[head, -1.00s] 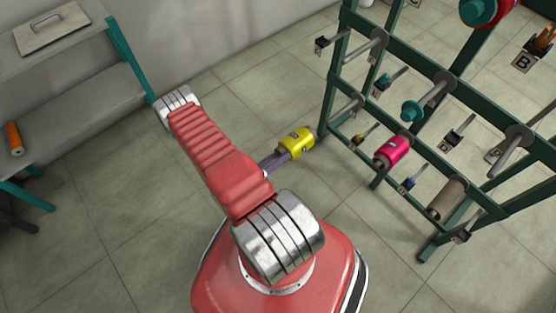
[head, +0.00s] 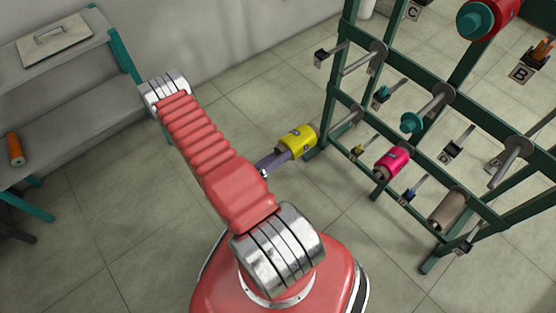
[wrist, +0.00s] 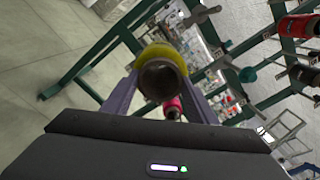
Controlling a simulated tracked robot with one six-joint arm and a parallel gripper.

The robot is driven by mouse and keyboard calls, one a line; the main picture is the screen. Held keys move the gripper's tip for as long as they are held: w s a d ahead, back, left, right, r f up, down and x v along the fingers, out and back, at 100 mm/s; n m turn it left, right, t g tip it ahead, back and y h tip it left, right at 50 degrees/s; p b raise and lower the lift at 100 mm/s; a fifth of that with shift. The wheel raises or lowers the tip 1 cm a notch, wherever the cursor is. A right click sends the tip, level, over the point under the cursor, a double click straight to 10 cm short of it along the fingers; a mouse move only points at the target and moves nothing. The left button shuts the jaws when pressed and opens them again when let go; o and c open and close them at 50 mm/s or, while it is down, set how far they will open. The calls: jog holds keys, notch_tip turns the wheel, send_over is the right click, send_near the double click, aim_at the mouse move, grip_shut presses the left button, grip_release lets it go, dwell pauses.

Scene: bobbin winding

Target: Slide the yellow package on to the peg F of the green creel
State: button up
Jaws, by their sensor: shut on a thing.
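The yellow package (head: 297,138) is a short yellow cylinder on a tan tube. It is held in the air by my gripper (head: 277,158) left of the creel. In the wrist view the package (wrist: 168,58) sits between the two fingers of my gripper (wrist: 160,100), its open tube end facing the camera. The green creel (head: 372,131) is a dark green frame with grey pegs. A bare lower-left peg (head: 347,117) is just right of the package in the head view, apart from it. No letter F is readable, so I cannot tell which peg is F.
A pink package (head: 391,161) and a tan tube (head: 447,208) are on the lower rail. Small brackets jut from the creel.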

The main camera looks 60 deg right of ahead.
notch_tip(320, 180, up, 13)
dwell(1.0)
jog(key=shift+r, duration=0.15)
notch_tip(320, 180, up, 8)
dwell(0.8)
jog(key=x, duration=0.7)
dwell(0.6)
jog(key=shift+x, duration=2.95)
jog(key=shift+s, duration=0.1)
